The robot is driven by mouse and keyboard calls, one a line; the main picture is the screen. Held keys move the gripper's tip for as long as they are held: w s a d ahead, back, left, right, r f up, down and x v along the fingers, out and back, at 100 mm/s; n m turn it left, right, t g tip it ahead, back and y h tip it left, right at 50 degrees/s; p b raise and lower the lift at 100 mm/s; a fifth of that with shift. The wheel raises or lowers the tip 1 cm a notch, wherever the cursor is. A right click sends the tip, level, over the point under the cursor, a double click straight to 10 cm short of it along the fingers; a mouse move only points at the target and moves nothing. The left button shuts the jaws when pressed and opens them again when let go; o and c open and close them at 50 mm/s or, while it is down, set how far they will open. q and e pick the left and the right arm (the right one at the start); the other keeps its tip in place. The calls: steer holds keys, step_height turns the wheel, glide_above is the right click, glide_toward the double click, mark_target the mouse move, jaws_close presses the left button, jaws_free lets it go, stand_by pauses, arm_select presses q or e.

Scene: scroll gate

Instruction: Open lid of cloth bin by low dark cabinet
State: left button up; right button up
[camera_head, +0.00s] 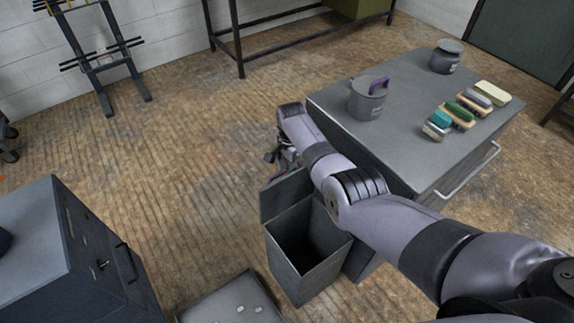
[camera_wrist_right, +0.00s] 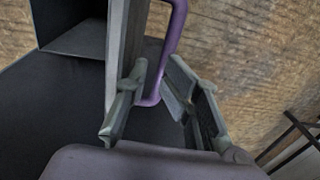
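A dark grey bin (camera_head: 318,276) stands on the floor beside the grey cabinet, its top open and its inside dark. Its lid (camera_head: 286,196) stands up at the far side. In the right wrist view the raised lid (camera_wrist_right: 122,45) shows edge-on, with a purple handle (camera_wrist_right: 172,40) on it and the open bin (camera_wrist_right: 75,42) at the upper left. My right gripper (camera_head: 278,157) is beyond the lid, partly hidden by my arm. In the wrist view its fingers (camera_wrist_right: 160,100) are apart, with the handle's lower end between them; contact is unclear. My left gripper is not in view.
The grey cabinet (camera_head: 411,100) carries a mug-like pot (camera_head: 366,103), a lidded pot (camera_head: 446,60) and several brushes (camera_head: 456,115). A dark cabinet (camera_head: 36,235) stands at lower left. A shallow tray (camera_head: 205,310) lies at the bottom.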

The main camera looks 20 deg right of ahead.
steer(key=shift+o, duration=0.3)
steer(key=shift+s+d+f, duration=0.1)
steer(key=shift+s+f, duration=0.2)
steer(key=shift+f, duration=0.25)
steer(key=shift+s+d+f, duration=0.1)
steer(key=shift+s+f, duration=0.2)
steer(key=shift+f, duration=0.25)
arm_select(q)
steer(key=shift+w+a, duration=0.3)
arm_select(e)
step_height(320, 180, up, 12)
steer(key=shift+r, duration=0.15)
steer(key=shift+s+d, duration=0.1)
steer(key=shift+d, duration=0.05)
